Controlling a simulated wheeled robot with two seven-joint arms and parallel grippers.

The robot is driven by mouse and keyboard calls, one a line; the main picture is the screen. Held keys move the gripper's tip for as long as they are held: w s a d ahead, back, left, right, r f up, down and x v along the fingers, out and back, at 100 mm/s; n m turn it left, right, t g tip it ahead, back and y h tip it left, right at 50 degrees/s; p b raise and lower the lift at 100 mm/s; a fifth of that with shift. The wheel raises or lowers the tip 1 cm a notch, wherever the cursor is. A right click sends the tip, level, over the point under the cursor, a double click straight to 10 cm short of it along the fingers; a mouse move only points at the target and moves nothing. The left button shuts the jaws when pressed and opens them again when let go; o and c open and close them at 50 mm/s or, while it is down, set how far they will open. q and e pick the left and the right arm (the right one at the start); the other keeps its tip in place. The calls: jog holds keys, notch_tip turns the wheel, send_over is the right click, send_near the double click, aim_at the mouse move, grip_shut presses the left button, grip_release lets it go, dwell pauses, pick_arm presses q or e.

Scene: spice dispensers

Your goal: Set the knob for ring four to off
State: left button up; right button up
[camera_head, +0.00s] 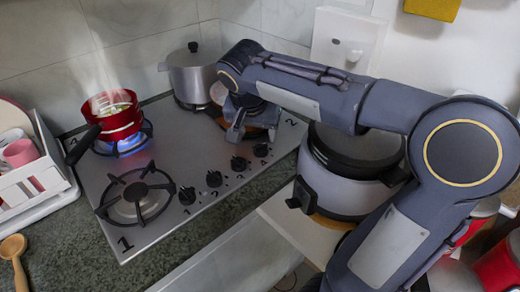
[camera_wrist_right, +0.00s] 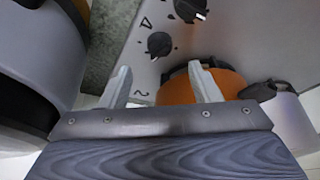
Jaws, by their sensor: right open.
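The steel hob (camera_head: 150,215) has a diagonal row of black knobs along its front edge. The rightmost knob (camera_head: 261,149) appears to be the one numbered four; it also shows in the right wrist view (camera_wrist_right: 159,45), beside a mark like a 4. Another knob (camera_wrist_right: 187,10) lies beyond it. My right gripper (camera_head: 240,129) is open and empty, above the hob just behind the rightmost knob. In the wrist view its fingers (camera_wrist_right: 160,75) are apart, with that knob ahead of the gap, untouched. My left gripper is out of view.
A steaming red pot (camera_head: 115,117) sits over a blue flame at the back left. A steel pot (camera_head: 192,75) stands at the back. An orange-brown pan (camera_wrist_right: 185,92) is partly hidden under my gripper. A rice cooker (camera_head: 345,190) stands right of the hob.

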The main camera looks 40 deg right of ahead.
aim_at(262, 146)
jog(key=x, duration=0.7)
jog(key=shift+d+f+b, duration=0.15)
jog(key=shift+f+b, duration=0.15)
jog(key=shift+b, duration=0.1)
jog(key=shift+c, duration=0.4)
jog(key=c, duration=0.9)
jog(key=shift+n, duration=0.3)
jog(key=n+t, duration=0.1)
jog(key=n, duration=0.1)
jog(key=shift+d+n+y, duration=0.15)
jog(key=shift+n+y, duration=0.25)
jog(key=n+y, duration=0.1)
jog(key=n, duration=0.1)
jog(key=n+y+p, duration=0.1)
jog(key=n, duration=0.2)
jog(key=shift+s+d+n+t, duration=0.1)
jog(key=shift+d+n+t, duration=0.1)
jog(key=shift+n+t, duration=0.15)
